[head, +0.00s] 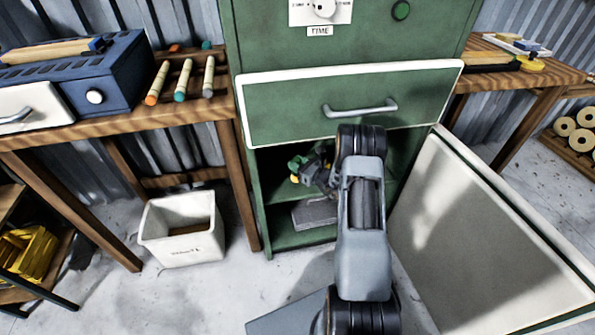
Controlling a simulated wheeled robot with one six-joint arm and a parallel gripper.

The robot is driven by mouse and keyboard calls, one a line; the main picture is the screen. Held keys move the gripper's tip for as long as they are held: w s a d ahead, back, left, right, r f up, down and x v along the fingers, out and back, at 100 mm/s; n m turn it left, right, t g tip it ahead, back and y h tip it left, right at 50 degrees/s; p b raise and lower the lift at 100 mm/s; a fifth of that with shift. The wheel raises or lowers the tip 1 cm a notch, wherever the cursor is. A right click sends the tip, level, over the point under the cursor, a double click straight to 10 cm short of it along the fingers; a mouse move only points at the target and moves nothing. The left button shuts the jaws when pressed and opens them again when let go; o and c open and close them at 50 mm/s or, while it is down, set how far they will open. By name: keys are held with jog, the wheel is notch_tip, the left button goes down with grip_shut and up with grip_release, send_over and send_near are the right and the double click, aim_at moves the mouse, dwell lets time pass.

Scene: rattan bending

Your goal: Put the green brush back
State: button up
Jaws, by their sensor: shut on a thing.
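My gripper (304,172) is inside the open lower compartment of the green cabinet (262,200), above its shelf. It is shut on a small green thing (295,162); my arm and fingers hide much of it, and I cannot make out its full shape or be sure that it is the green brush. A small orange-yellow spot shows just below it. On the left workbench (70,138) lie several pale sticks with coloured ends, one of them a teal-ended stick (183,80).
The cabinet door (480,235) stands open at the right. A closed drawer (290,108) is above the compartment. A grey block (314,213) lies low inside it. A white bin (182,230) stands on the floor at the left. A blue box (110,80) sits on the left bench.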

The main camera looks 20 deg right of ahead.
jog(key=shift+f+b, duration=0.55)
jog(key=shift+f, duration=1.1)
jog(key=shift+f, duration=0.2)
jog(key=o, duration=0.9)
